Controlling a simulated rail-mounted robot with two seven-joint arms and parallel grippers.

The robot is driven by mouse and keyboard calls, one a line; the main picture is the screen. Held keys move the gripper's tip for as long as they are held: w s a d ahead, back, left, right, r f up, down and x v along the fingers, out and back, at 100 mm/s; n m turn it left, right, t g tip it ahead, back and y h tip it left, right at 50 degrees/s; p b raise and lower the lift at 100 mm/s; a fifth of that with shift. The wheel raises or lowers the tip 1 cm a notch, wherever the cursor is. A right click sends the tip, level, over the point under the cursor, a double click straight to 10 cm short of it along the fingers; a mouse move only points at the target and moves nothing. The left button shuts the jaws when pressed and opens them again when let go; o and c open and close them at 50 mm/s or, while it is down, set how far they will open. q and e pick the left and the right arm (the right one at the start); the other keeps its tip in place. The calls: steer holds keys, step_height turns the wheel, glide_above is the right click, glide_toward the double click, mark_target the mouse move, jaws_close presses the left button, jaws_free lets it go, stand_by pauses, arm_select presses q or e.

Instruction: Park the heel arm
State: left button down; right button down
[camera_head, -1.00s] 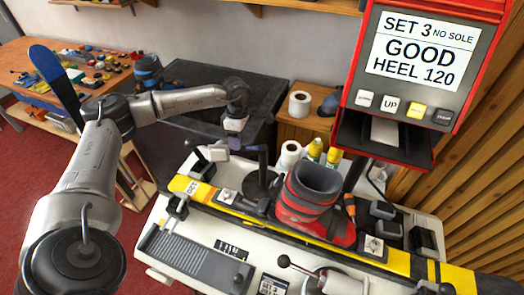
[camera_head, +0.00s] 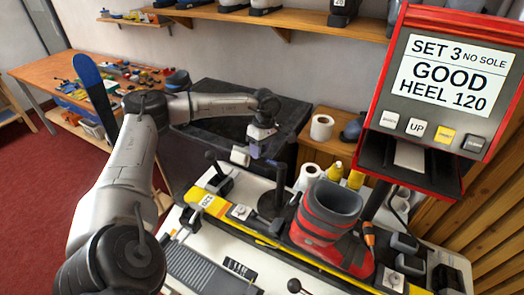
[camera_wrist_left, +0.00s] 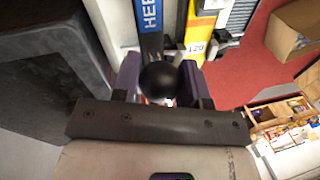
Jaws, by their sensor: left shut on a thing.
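In the left wrist view, a round black knob (camera_wrist_left: 158,80) sits between the purple fingers of my left gripper (camera_wrist_left: 157,88), which is shut on it. A dark bar runs away from the knob beside a blue label (camera_wrist_left: 150,14) with letters starting "HEE"; I take this as the heel arm. In the head view my left gripper (camera_head: 262,148) is over the back of the bench, left of a black post (camera_head: 281,172). The knob cannot be made out there. A red and grey ski boot (camera_head: 329,215) stands on the yellow rail (camera_head: 240,229). My right gripper is not in view.
A red-framed screen (camera_head: 450,72) reads "SET 3 NO SOLE, GOOD, HEEL 120". A black lever (camera_head: 212,158) stands left of my gripper. Yellow-capped bottles (camera_head: 345,176) and a paper roll (camera_head: 309,176) stand behind the boot. A dark cabinet (camera_head: 215,105) is behind the arm.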

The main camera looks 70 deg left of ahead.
arm_select(q)
steer(key=shift+f, duration=0.1)
steer(key=c, duration=0.7)
jaws_free()
steer(key=shift+w+a+r+p, duration=0.3)
steer(key=shift+w+r, duration=0.1)
steer(key=shift+r, duration=1.9)
steer(key=shift+w+a+r+p, duration=0.15)
steer(key=shift+w+r+p, duration=0.25)
steer(key=shift+r, duration=1.85)
steer(key=shift+w+a+r+p, duration=0.25)
steer(key=shift+w+r, duration=0.15)
steer(key=shift+r, duration=1.9)
